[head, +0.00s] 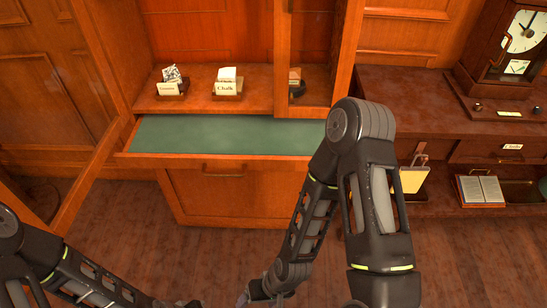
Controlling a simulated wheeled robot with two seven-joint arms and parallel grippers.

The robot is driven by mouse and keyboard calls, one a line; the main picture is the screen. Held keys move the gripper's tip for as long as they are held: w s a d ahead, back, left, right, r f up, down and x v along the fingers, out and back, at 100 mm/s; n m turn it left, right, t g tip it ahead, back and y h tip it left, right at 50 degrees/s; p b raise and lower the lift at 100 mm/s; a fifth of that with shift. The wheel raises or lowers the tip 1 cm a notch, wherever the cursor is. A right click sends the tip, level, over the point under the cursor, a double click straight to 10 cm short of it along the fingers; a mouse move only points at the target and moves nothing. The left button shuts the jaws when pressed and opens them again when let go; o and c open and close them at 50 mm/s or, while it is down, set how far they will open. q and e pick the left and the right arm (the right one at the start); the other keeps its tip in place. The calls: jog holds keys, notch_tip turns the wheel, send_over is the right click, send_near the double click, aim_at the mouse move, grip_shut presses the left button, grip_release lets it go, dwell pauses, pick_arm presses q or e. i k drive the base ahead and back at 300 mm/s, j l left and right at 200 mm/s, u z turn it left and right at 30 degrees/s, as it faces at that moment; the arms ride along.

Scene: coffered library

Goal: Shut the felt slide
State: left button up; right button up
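The felt slide (220,135) is a wooden board lined with green felt. It is pulled out from the cabinet below the shelf, with its front edge toward me. My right arm covers its right end. My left gripper (184,303) is at the bottom edge of the view, low in front of the cabinet and mostly cut off. My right gripper (244,298) is just right of it, also low and partly cut off. Both are apart from the slide. I cannot make out whether either is open or shut.
Cabinet door (88,178) stands open at left. Card holders, including one marked Chalk (227,86), sit on the shelf above the slide. A drawer (225,192) is below. A side cabinet with a clock (520,35) and an open book (480,189) stands right.

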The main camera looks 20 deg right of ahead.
aim_at(244, 142)
jog(key=z, duration=0.25)
jog(key=i+j+u, duration=0.15)
jog(key=j, duration=0.25)
jog(key=i+j+u, duration=0.15)
jog(key=j, duration=0.25)
jog(key=i+j+z, duration=0.15)
jog(key=j, duration=0.3)
jog(key=k, duration=0.05)
